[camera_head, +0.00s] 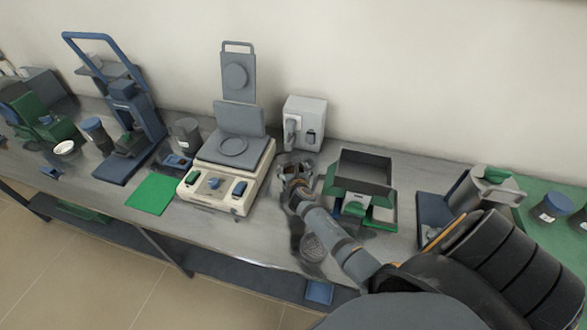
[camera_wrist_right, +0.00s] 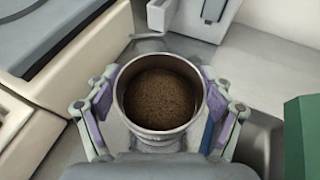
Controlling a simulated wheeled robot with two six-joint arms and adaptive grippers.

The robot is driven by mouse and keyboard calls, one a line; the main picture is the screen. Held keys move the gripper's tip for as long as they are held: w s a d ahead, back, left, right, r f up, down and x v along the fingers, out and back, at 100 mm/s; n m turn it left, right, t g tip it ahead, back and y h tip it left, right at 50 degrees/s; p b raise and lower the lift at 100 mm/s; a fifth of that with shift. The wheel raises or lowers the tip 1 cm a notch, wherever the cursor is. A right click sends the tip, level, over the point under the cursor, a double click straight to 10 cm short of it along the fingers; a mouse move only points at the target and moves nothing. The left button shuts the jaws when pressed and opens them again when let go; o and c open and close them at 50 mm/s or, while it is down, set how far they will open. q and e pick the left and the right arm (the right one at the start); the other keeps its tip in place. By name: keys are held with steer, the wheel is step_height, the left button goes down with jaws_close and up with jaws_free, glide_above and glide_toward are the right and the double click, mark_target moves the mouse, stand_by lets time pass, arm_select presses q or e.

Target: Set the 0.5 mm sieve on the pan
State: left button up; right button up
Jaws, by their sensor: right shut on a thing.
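My right gripper (camera_head: 291,187) is at the back middle of the bench, just right of the cream-based machine. In the right wrist view my right gripper (camera_wrist_right: 160,101) is shut on a round, open-topped metal vessel (camera_wrist_right: 158,139) with brown granular material inside. Its fingers clasp it from both sides, and it looks upright. I cannot tell whether it is the 0.5 mm sieve, or whether its bottom touches anything. A round grey shape (camera_head: 313,247) shows near the bench's front edge, below my arm; I cannot tell if it is a sieve or the pan. My left gripper is not in view.
The cream-based machine (camera_head: 205,199) stands left of my gripper. A small white box unit (camera_head: 305,112) is behind it. A dark tray with green parts (camera_head: 362,170) is to the right. A green mat (camera_head: 152,193) lies clear on the left.

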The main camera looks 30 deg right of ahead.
steer(key=shift+f, duration=0.2)
steer(key=shift+f+b, duration=0.4)
steer(key=shift+f, duration=0.05)
steer(key=shift+f, duration=0.35)
stand_by(0.3)
steer(key=o, duration=1.5)
steer(key=shift+c, duration=0.2)
step_height(320, 180, up, 7)
steer(key=p, duration=0.7)
steer(key=shift+r, duration=0.1)
